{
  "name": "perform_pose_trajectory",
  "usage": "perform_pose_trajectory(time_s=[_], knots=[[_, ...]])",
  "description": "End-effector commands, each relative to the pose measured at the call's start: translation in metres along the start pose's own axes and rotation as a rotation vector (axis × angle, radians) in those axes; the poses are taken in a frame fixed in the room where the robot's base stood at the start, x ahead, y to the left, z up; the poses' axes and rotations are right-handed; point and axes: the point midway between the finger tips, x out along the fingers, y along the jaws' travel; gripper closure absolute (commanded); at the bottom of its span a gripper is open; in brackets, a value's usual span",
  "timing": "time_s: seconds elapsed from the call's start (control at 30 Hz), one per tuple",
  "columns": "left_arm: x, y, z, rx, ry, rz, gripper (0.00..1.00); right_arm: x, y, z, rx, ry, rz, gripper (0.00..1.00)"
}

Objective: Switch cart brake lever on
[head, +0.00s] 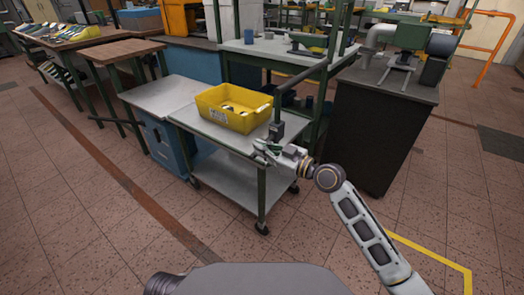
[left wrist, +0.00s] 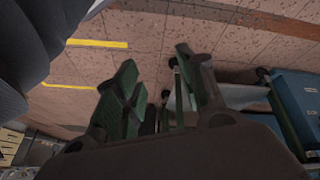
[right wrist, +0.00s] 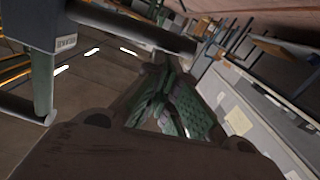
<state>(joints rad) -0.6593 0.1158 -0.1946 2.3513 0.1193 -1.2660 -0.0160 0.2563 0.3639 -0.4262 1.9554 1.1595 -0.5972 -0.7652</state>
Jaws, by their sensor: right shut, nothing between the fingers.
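The cart (head: 235,139) has a grey top and green legs on casters, and stands in the middle of the head view. Its dark handle bar (head: 303,77) rises at the right end, with a dark box (head: 276,131) low on the near post. The brake lever cannot be told apart clearly. My right gripper (head: 264,151) is shut and empty at the cart's near right corner, just below the box; contact cannot be told. In the right wrist view its green fingers (right wrist: 172,100) are together. My left gripper (left wrist: 155,92) is open and empty, outside the head view.
A yellow bin (head: 234,108) with small items stands on the cart. A green-framed shelf (head: 290,50) is behind it. A dark cabinet with a machine (head: 385,125) stands to the right, and a blue cabinet (head: 165,143) to the left. The floor in front is clear.

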Motion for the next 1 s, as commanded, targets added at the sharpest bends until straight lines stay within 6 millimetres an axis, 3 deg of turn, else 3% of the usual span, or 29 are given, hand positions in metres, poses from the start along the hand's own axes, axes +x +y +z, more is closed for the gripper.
perform_pose_trajectory(time_s=[0.1,0.4,1.0], knots=[[0.021,0.001,0.007,-0.01,0.028,0.017,0.6,0.0,-0.002,0.007,-0.038,0.0,0.002,1.0],[0.052,0.004,0.015,-0.035,0.09,0.048,0.6,0.001,-0.004,0.013,-0.11,-0.001,0.005,1.0],[0.062,0.005,0.017,-0.046,0.117,0.058,0.6,0.001,-0.005,0.015,-0.136,-0.001,0.007,1.0]])
